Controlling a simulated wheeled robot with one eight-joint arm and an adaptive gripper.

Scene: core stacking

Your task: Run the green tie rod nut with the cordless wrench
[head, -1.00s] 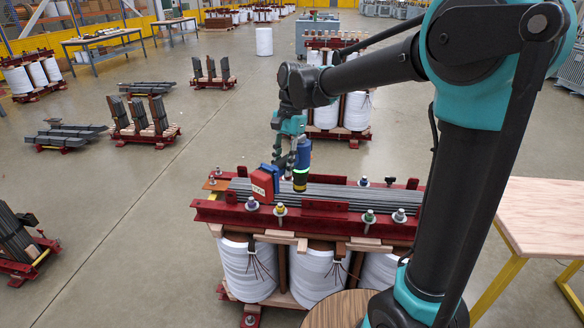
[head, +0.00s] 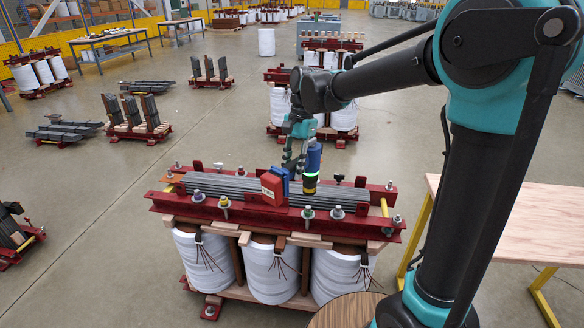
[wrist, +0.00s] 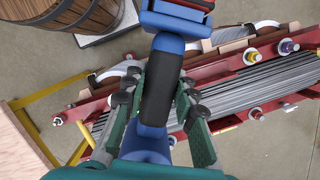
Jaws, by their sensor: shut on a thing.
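My gripper (head: 292,158) is shut on the cordless wrench, around its dark grip; in the wrist view the fingers (wrist: 163,108) lie on both sides of that grip. The cordless wrench (head: 313,160) has a blue body with a green ring, a dark and yellow nose pointing down, and a red battery block on its left. The green tie rod nut (head: 308,213) sits on the front red clamp of the transformer core (head: 238,186). In the head view the wrench nose is just above the green nut, with a gap in the picture; their depth alignment is unclear.
White coils (head: 270,268) hang below. A wooden table (head: 505,225) is at right, a round wooden top (head: 342,310) in front.

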